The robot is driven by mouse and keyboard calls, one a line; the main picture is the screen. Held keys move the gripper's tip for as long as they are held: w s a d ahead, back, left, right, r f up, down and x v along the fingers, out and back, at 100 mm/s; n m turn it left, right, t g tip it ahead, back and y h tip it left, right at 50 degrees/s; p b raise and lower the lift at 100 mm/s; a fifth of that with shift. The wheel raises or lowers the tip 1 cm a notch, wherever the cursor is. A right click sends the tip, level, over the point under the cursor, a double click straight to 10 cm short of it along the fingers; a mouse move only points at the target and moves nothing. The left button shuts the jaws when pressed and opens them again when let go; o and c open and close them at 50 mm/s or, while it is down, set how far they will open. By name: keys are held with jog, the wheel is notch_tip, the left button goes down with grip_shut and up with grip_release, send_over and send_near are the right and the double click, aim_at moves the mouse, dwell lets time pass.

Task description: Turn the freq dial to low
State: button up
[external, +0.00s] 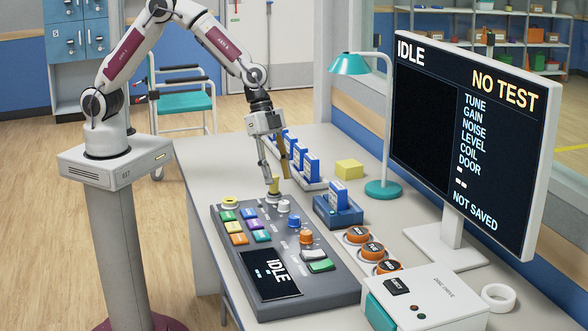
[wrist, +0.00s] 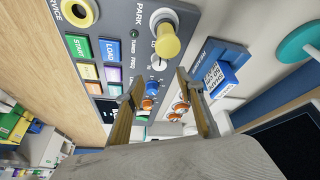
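The grey control panel (external: 225,250) lies on the table with a row of knobs along its right side. A tall yellow-topped knob (external: 274,187) stands at its far end; in the wrist view (wrist: 167,42) it is near the "PARK" label. After it come a white dial (external: 284,206), a blue dial (external: 294,220) and an orange dial (external: 306,237). My gripper (external: 276,178) points down over the panel's far end, close to the yellow-topped knob. In the wrist view its fingers (wrist: 155,88) are apart with nothing held.
Coloured buttons (external: 238,226) and a small "IDLE" screen (external: 269,272) fill the panel's left side. Blue-and-white cartridges (external: 311,166), a holder (external: 338,210) and orange-ringed discs (external: 372,250) stand to the right. A large monitor (external: 425,120) reads "IDLE", "NO TEST".

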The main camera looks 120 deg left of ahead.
aim_at(284, 203)
jog(key=shift+x, duration=3.7)
jog(key=shift+c, duration=0.3)
grip_shut()
